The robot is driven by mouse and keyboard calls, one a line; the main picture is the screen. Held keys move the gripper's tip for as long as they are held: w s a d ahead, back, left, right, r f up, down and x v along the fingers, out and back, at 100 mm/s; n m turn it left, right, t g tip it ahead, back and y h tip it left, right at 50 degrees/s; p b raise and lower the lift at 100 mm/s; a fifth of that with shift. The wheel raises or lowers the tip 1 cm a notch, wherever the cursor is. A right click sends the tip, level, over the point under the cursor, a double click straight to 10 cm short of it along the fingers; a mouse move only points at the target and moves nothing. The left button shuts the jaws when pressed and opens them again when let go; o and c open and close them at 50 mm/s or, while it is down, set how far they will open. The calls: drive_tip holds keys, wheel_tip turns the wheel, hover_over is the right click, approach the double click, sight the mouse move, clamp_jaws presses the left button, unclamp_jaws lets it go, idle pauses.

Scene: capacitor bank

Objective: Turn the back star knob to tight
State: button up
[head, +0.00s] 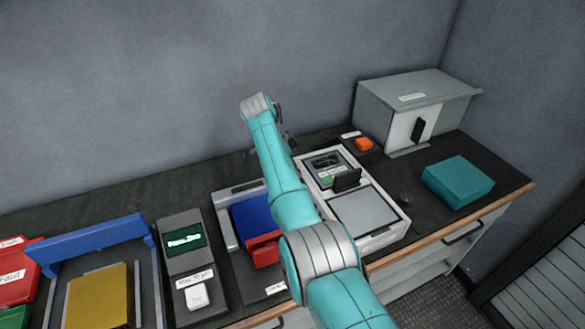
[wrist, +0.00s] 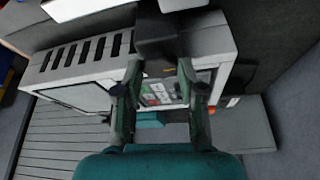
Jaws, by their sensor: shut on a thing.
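My gripper (wrist: 160,66) has its two fingers on either side of a dark, blocky piece (wrist: 156,32), which I take to be the back star knob. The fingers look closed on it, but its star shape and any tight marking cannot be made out. In the head view my gripper (head: 284,139) is partly hidden behind my arm, over the back of the bench beside the white unit (head: 396,232). The knob is hidden there. The wrist view also shows a pale slotted housing (wrist: 85,55) and a small coloured panel (wrist: 157,92) beyond the fingers.
A grey box (head: 430,85) stands at the back right, with a teal block (head: 458,181) in front. An orange button (head: 364,144) is near the wall. A blue-handled frame (head: 90,243) and a switch box (head: 187,262) stand to the left.

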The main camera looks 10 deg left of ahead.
drive_tip(key=shift+m, duration=0.3)
drive_tip(key=o, duration=1.1)
drive_tip(key=shift+o, duration=0.2)
drive_tip(key=v, duration=1.2)
drive_tip(key=shift+f, duration=0.1)
